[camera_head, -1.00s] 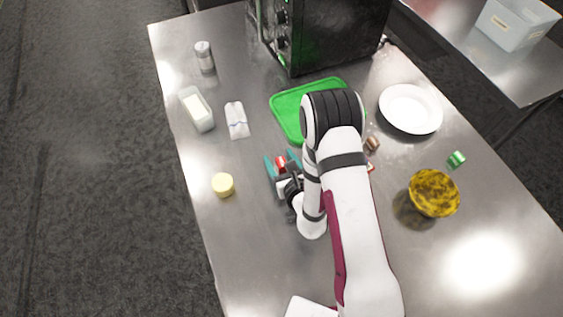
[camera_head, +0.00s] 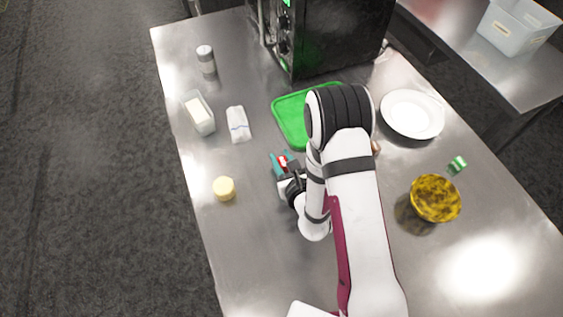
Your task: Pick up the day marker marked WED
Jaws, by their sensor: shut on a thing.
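My gripper (camera_head: 282,163) is over the middle of the steel table, just below the green tray. Its teal fingers are shut on a small red and white marker (camera_head: 283,161). The lettering on it is too small to read. Whether it touches the table I cannot tell. A green and white marker (camera_head: 457,165) lies at the right, beyond the yellow bowl. A brown piece (camera_head: 376,148) shows partly behind my arm. My arm hides part of the table and of the green tray.
A green tray (camera_head: 287,117) lies behind my gripper, with a dark oven (camera_head: 335,40) beyond. A white plate (camera_head: 412,115) and yellow bowl (camera_head: 435,198) stand right. A yellow round piece (camera_head: 224,189), white packet (camera_head: 238,124), butter dish (camera_head: 198,113) and shaker (camera_head: 206,60) stand left.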

